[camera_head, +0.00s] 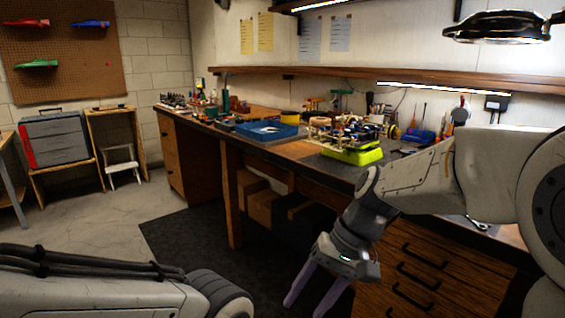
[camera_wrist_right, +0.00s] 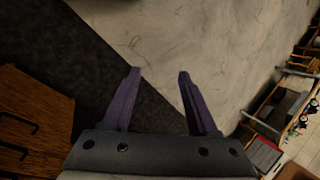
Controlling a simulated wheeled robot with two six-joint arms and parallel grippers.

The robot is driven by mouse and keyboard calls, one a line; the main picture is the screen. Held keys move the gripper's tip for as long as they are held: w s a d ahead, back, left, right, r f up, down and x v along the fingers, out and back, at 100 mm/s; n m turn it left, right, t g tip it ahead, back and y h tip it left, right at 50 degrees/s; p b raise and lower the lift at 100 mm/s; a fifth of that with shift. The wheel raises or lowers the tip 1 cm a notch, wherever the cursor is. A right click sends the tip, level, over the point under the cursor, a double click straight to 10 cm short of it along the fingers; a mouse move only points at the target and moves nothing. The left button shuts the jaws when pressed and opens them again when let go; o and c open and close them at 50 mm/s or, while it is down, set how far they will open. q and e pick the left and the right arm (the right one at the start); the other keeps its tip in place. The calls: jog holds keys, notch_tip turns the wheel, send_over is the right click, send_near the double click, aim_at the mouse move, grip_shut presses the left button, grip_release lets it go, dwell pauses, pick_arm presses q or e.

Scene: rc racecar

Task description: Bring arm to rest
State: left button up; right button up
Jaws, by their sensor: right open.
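My right gripper (camera_head: 312,299) hangs down in front of the workbench drawers in the head view. Its two purple fingers are apart with nothing between them. In the right wrist view the open fingers (camera_wrist_right: 158,75) point over the bare floor and the edge of a dark mat. My left arm comes in at the lower left of the head view. Its gripper is out of the frame.
A long workbench (camera_head: 300,151) runs along the wall, holding a blue tray (camera_head: 267,131), a yellow-green box (camera_head: 352,156) and tools. Drawers (camera_head: 420,275) stand right of my right gripper. The dark mat (camera_head: 185,240) and floor are clear. A white stool (camera_head: 122,166) stands far left.

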jog(key=s+f+n+t+h, duration=0.1)
jog(key=s+f+n+h, duration=0.2)
jog(key=s, duration=0.5)
jog(key=s+f+n+h, duration=0.1)
jog(key=s+f+n, duration=0.2)
jog(key=s+n, duration=0.35)
notch_tip(320, 180, up, 21)
jog(key=s+m+p, duration=0.1)
jog(key=p, duration=2)
jog(key=shift+s+m+h, duration=0.15)
jog(key=shift+m+h, duration=0.15)
jog(key=shift+m, duration=0.05)
